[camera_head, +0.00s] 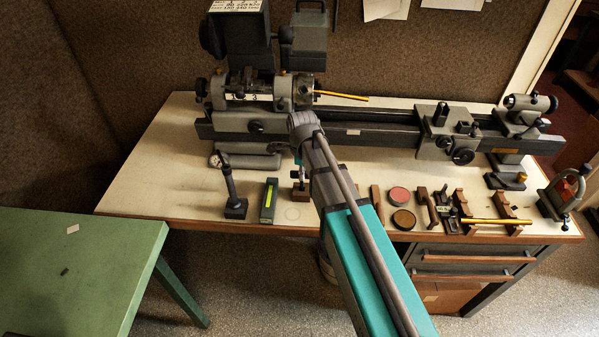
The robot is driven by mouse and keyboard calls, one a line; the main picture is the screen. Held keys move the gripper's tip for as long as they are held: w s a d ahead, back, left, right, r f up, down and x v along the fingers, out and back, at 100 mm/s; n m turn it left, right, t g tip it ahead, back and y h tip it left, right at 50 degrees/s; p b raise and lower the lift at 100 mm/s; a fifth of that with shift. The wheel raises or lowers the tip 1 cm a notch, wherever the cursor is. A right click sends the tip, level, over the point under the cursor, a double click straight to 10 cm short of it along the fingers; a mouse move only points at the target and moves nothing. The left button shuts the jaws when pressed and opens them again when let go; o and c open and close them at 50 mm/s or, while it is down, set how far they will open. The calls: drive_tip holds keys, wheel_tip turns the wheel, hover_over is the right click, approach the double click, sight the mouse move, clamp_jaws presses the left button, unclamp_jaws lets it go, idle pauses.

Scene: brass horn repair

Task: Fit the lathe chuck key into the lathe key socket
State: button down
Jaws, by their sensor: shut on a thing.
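My arm reaches up from the bottom right, and its wrist bends down in front of the lathe headstock. My gripper (298,158) points down below the wrist, largely hidden by my arm. It is shut on a slim upright thing, which I take to be the lathe chuck key (299,174); only a small part shows. Directly below is a small brown block (301,194) on the bench, which looks like the lathe key socket. I cannot tell whether the key touches the block or is seated in it.
The lathe (375,128) runs along the back of the bench (160,185), with a brass rod (342,95) sticking out of its chuck. A dark stand (234,205) and a green box (269,201) stand left of the block. Round tins (403,219) and wooden supports lie right.

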drive_tip(key=shift+r, duration=0.1)
drive_tip(key=shift+r+p, duration=2.65)
drive_tip(key=shift+p, duration=0.05)
drive_tip(key=shift+a, duration=0.1)
